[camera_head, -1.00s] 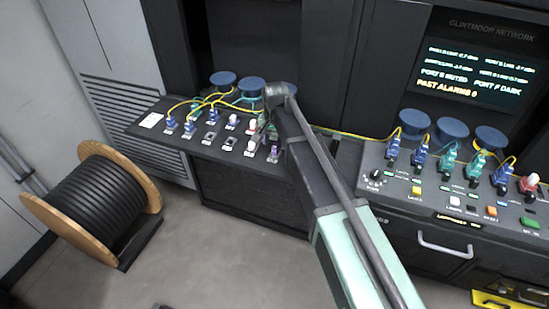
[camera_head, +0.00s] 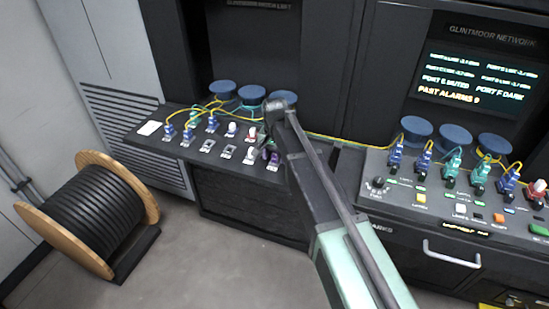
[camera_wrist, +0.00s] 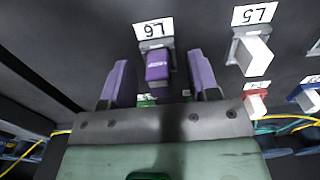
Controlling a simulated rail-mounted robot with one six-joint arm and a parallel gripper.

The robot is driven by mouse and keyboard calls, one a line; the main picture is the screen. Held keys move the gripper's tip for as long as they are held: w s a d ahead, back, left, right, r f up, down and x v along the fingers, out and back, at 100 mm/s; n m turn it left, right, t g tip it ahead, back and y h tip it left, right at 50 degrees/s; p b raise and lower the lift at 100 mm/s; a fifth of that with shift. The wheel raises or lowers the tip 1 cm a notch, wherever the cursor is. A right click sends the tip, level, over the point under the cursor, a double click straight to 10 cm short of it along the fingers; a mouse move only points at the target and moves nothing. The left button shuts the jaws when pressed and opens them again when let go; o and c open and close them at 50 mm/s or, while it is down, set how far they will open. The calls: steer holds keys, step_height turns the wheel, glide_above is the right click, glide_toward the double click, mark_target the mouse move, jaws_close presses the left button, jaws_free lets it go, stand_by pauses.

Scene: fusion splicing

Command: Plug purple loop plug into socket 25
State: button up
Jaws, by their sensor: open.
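The purple loop plug (camera_wrist: 158,66) sits at the position labelled L6 in the wrist view. In the head view a purple plug (camera_head: 273,159) stands at the right front of the left sloped panel. My gripper (camera_wrist: 161,72) is open, with one purple-sided finger on each side of the plug. Gaps show between the plug and both fingers, so it is not clamped. In the head view my wrist hides the area just behind the plug, and the fingertips are hard to make out. No label reading 25 is legible, so I cannot tell which socket that is.
A white plug (camera_wrist: 253,55) stands beside it at L5, with a red plug (camera_wrist: 256,98) nearby. The left panel (camera_head: 170,147) also holds blue plugs, dark sockets and yellow and green cables. The right console (camera_head: 395,205) has more plugs and buttons. A cable drum (camera_head: 95,210) stands on the floor.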

jaws_close()
stand_by(0.4)
steer(key=shift+r, duration=0.15)
steer(key=shift+r+p, duration=2.9)
steer(key=shift+p, duration=0.15)
